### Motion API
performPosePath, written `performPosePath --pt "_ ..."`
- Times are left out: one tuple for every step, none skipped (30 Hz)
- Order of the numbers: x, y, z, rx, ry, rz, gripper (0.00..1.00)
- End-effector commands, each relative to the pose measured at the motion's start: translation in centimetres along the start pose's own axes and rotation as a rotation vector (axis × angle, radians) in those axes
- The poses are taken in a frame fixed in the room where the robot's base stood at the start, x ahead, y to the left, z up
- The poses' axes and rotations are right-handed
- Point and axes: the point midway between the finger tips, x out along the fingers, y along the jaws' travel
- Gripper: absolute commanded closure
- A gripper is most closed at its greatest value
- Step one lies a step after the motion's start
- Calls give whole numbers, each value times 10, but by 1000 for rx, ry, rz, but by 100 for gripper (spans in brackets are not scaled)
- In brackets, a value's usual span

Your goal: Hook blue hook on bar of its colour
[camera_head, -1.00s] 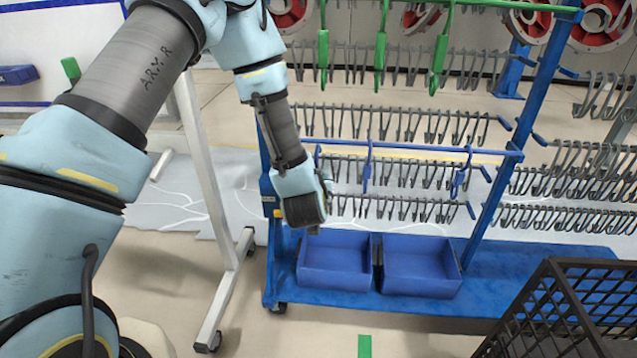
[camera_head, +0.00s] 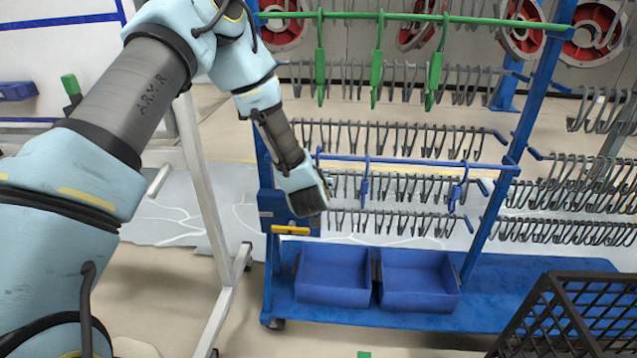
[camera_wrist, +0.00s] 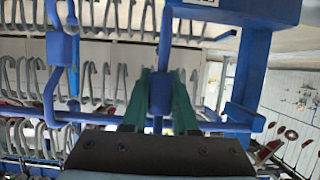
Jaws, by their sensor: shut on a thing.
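My gripper (camera_wrist: 160,95) is shut on a blue hook (camera_wrist: 160,90), its green fingers on either side of the hook's block. In the head view my gripper (camera_head: 312,198) is at the left end of the blue bar (camera_head: 415,162), slightly below it. The top of the held hook (camera_head: 318,156) shows at the bar; I cannot tell whether it rests on the bar or is only beside it. Two other blue hooks, one near the middle (camera_head: 365,186) and one at the right (camera_head: 458,193), hang from this bar. In the wrist view another blue hook (camera_wrist: 62,48) is left of my gripper.
A green bar (camera_head: 450,18) with green hooks (camera_head: 378,72) is above. Rows of grey hooks (camera_head: 385,138) hang behind. Blue bins (camera_head: 333,278) stand on the rack's base below. A white post (camera_head: 200,175) stands left of the rack, and a black crate (camera_head: 575,315) at the lower right.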

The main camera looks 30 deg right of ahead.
Motion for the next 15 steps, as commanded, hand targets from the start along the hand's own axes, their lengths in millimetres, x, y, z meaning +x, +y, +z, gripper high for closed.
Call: performPosePath --pt "4 0 -2 -1 1 -1 100" --pt "6 0 -3 -1 2 -1 100" --pt "9 0 -4 -1 2 -1 100" --pt "11 0 -4 -1 2 0 100" --pt "13 0 -5 -1 1 0 100" --pt "16 0 -6 -1 1 0 100" --pt "18 0 -6 -1 1 0 100" --pt "20 0 -7 -1 1 0 100" --pt "23 0 -8 0 1 0 100" --pt "26 0 -9 -1 2 0 100" --pt "28 0 -10 -1 1 0 100" --pt "30 0 -11 -1 1 0 100" --pt "32 0 -12 -1 2 0 100" --pt "34 0 -9 -1 1 1 100" --pt "36 0 -4 0 1 1 100"
